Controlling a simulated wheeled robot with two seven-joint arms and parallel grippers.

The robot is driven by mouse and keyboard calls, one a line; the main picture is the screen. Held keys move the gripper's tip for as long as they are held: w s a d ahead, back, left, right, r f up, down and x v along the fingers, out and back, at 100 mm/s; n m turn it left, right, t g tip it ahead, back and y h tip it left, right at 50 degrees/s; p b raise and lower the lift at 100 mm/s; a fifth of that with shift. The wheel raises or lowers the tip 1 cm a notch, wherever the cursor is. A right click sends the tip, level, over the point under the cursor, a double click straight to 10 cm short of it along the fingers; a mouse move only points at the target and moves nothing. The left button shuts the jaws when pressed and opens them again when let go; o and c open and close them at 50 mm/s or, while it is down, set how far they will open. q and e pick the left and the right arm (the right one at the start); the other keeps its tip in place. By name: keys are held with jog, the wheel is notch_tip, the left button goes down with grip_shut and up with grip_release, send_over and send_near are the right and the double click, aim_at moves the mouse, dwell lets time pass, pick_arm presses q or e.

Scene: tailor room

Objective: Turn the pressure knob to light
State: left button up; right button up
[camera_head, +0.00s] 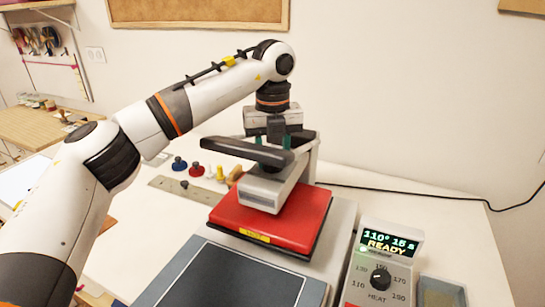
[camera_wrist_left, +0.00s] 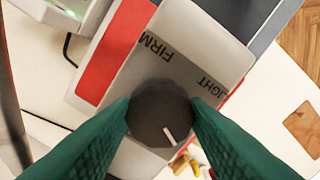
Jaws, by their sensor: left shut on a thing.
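The pressure knob (camera_wrist_left: 158,108) is a dark round dial on the grey top housing (camera_wrist_left: 200,45) of the heat press. In the left wrist view, the green fingers of my left gripper (camera_wrist_left: 160,115) are on both sides of it, shut on it. Its white pointer line points down and slightly right in that view. The word FIRM and a partly cut-off LIGHT are printed on the housing; a finger may hide part of LIGHT. My right gripper is not in view.
The press has a red upper plate (camera_head: 270,218) and a dark lower pad (camera_head: 235,280). A control box (camera_head: 385,270) with a HEAT knob and a display reading 110°, 15 s, READY stands at right.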

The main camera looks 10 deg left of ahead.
pick_arm(q)
jog(key=n+b, duration=0.1)
jog(key=n, duration=0.4)
jog(key=shift+r+n+b, duration=0.15)
jog(key=shift+n+b, duration=0.15)
jog(key=shift+b, duration=0.05)
jog(key=n+b, duration=0.1)
jog(key=n, duration=0.4)
jog(key=shift+r+b, duration=0.1)
jog(key=shift+b, duration=0.25)
jog(key=shift+n, duration=0.3)
jog(key=o, duration=0.9)
jog(key=shift+o, duration=0.4)
jog(key=shift+r, duration=0.2)
notch_tip(320, 180, up, 11)
jog(key=p, duration=0.1)
jog(key=shift+r, duration=0.2)
